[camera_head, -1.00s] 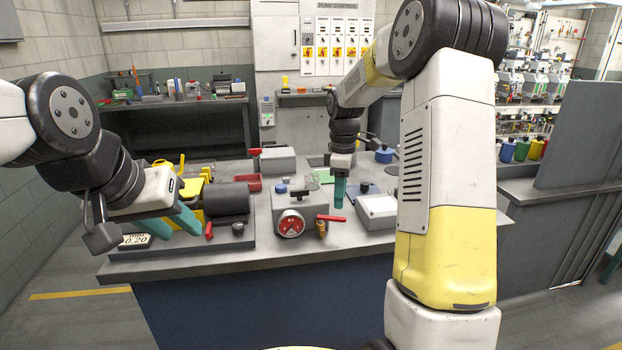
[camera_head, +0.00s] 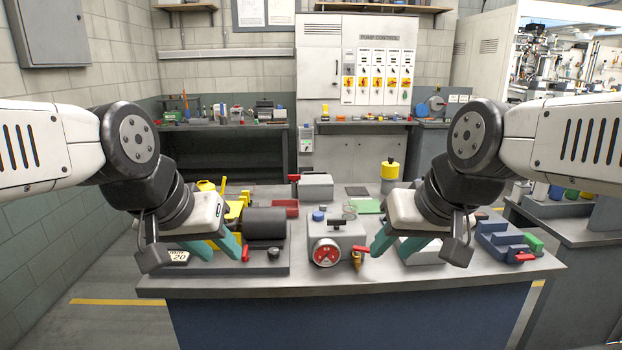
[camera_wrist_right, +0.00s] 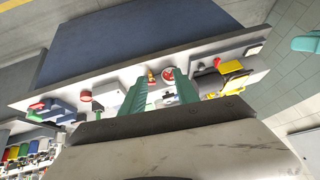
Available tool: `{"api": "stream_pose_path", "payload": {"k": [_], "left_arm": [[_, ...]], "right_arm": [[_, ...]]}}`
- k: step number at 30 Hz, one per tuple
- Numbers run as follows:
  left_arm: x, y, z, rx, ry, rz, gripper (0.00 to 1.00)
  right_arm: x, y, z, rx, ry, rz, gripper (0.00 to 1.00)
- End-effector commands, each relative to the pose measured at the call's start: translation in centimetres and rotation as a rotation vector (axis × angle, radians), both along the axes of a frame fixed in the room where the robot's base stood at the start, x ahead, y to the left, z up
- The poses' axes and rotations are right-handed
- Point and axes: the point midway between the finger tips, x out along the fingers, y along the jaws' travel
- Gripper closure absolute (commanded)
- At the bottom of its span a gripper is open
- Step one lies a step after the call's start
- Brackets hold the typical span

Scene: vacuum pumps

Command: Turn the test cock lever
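The test cock is a small brass fitting (camera_head: 357,261) with a red lever (camera_head: 361,249), low on the front right of a grey pump block (camera_head: 345,235). A red-and-white gauge (camera_head: 327,252) sits left of it. The lever's right end is close to or behind a finger of my right gripper (camera_head: 390,257). That gripper is open and empty, its teal fingers apart. In the right wrist view, the brass fitting (camera_wrist_right: 152,76) and gauge (camera_wrist_right: 168,72) show beyond the open fingers (camera_wrist_right: 158,85). My left gripper (camera_head: 226,257) is open and empty before the left pump unit.
A dark cylinder motor (camera_head: 265,224) and red tray (camera_head: 287,207) stand left of the block. A white box (camera_head: 420,247) lies behind the right fingers. The bench's front edge (camera_head: 340,288) is clear.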

Motion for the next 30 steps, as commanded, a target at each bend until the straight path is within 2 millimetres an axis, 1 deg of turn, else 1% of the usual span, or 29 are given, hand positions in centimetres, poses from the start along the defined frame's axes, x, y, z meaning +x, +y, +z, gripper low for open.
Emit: {"api": "stream_pose_path", "payload": {"k": [2, 5, 8, 9, 11, 12, 14, 15, 17, 18, 21, 24, 27, 30], "left_arm": [[0.0, 0.0, 0.0, 0.000, 0.000, 0.000, 0.64], [0.0, 0.0, 0.0, 0.000, 0.000, 0.000, 0.64], [0.0, 0.0, 0.0, 0.000, 0.000, 0.000, 0.64], [0.0, 0.0, 0.0, 0.000, 0.000, 0.000, 0.64], [0.0, 0.0, 0.0, 0.000, 0.000, 0.000, 0.64], [0.0, 0.0, 0.0, 0.000, 0.000, 0.000, 0.64], [0.0, 0.0, 0.0, 0.000, 0.000, 0.000, 0.64], [0.0, 0.0, 0.0, 0.000, 0.000, 0.000, 0.64], [0.0, 0.0, 0.0, 0.000, 0.000, 0.000, 0.64], [0.0, 0.0, 0.0, 0.000, 0.000, 0.000, 0.64], [0.0, 0.0, 0.0, 0.000, 0.000, 0.000, 0.64], [0.0, 0.0, 0.0, 0.000, 0.000, 0.000, 0.64], [0.0, 0.0, 0.0, 0.000, 0.000, 0.000, 0.64], [0.0, 0.0, 0.0, 0.000, 0.000, 0.000, 0.64]], "right_arm": [[0.4, 0.0, 0.1, -0.005, 0.005, 0.011, 0.63], [2.2, -0.3, 0.5, -0.044, 0.032, 0.078, 0.63], [5.3, -0.8, 0.9, -0.112, 0.071, 0.193, 0.63], [6.8, -1.1, 0.9, -0.142, 0.088, 0.248, 0.63], [9.0, -1.5, 0.7, -0.187, 0.114, 0.332, 0.63], [10.6, -1.7, 0.4, -0.216, 0.132, 0.389, 0.63], [12.8, -2.1, -0.2, -0.256, 0.160, 0.473, 0.63], [14.3, -2.4, -0.7, -0.282, 0.177, 0.530, 0.63], [16.6, -2.8, -1.6, -0.321, 0.204, 0.618, 0.63], [18.0, -3.0, -2.4, -0.344, 0.224, 0.677, 0.63], [21.4, -3.6, -4.7, -0.399, 0.270, 0.825, 0.63], [24.0, -4.0, -6.9, -0.439, 0.309, 0.953, 0.63], [25.8, -4.4, -8.8, -0.466, 0.339, 1.050, 0.63], [26.8, -4.6, -9.9, -0.483, 0.353, 1.110, 0.63]]}}
